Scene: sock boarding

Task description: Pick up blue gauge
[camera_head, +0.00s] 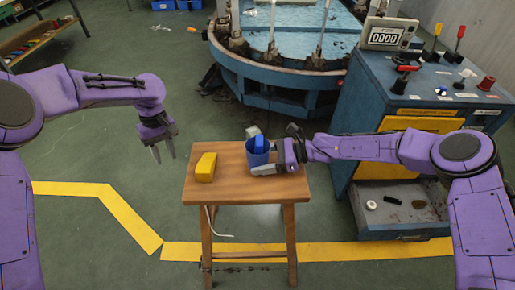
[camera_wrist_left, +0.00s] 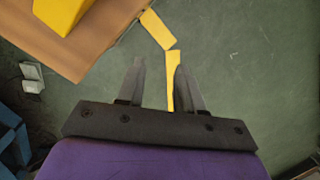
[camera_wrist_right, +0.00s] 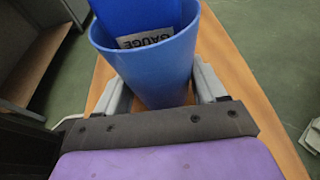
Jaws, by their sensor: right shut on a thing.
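A blue gauge (camera_head: 260,143) stands inside a blue cup (camera_head: 257,160) on the right part of the small wooden table (camera_head: 228,187). In the right wrist view the gauge (camera_wrist_right: 138,12) shows a label reading GAUGE at the cup's (camera_wrist_right: 155,72) rim; its lower part is hidden in the cup. My right gripper (camera_head: 258,153) is shut on the cup, with one finger on each side of it. My left gripper (camera_head: 164,158) is open and empty, pointing down over the floor left of the table. Its parted fingers show in the left wrist view (camera_wrist_left: 159,66).
A yellow block (camera_head: 206,168) stands on the table's left part. A blue console (camera_head: 420,95) with an open drawer (camera_head: 395,205) stands at right, and a round blue machine (camera_head: 285,85) behind. The floor around my left gripper is clear.

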